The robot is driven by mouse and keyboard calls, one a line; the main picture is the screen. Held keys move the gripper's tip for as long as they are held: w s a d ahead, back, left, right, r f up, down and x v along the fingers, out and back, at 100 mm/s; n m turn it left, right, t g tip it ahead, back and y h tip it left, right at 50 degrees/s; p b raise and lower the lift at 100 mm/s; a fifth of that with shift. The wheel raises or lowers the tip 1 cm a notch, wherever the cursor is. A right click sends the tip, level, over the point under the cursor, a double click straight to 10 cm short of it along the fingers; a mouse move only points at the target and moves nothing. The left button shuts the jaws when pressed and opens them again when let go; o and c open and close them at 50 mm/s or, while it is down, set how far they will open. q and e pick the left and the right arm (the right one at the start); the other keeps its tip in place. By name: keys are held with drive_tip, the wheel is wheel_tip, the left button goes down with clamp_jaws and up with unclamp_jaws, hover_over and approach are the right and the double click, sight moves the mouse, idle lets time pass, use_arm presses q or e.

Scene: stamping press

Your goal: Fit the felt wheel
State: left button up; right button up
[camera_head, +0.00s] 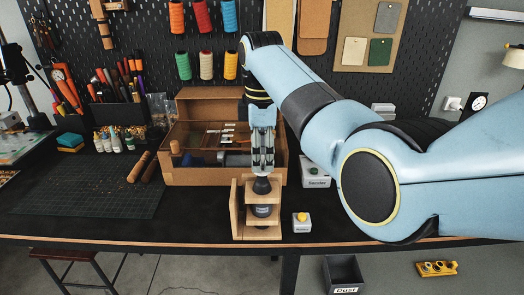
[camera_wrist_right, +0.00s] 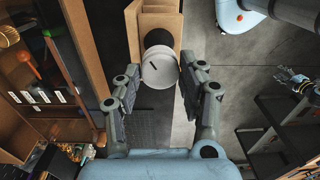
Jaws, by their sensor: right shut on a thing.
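My right gripper (camera_head: 262,170) points down over a small wooden stand (camera_head: 241,210) at the front of the bench. In the right wrist view its two fingers (camera_wrist_right: 160,85) are on either side of a round piece with a pale face (camera_wrist_right: 158,70) and a short dark slot. The gripper is shut on this round piece; I cannot tell for sure that it is the felt wheel. In the head view a black flared part (camera_head: 262,186) shows just below the fingertips, above a dark cylinder (camera_head: 262,211) inside the stand. My left gripper is not in view.
A box with a yellow button (camera_head: 301,222) stands right of the stand. An open wooden case (camera_head: 190,178) is close behind the gripper. A green cutting mat (camera_head: 90,190) lies left. Below the bench edge are a dust bin (camera_head: 343,272) and a yellow holder (camera_head: 437,268).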

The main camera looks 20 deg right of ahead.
drive_tip(key=shift+f, duration=0.2)
drive_tip(key=o, duration=1.2)
drive_tip(key=shift+o, duration=0.2)
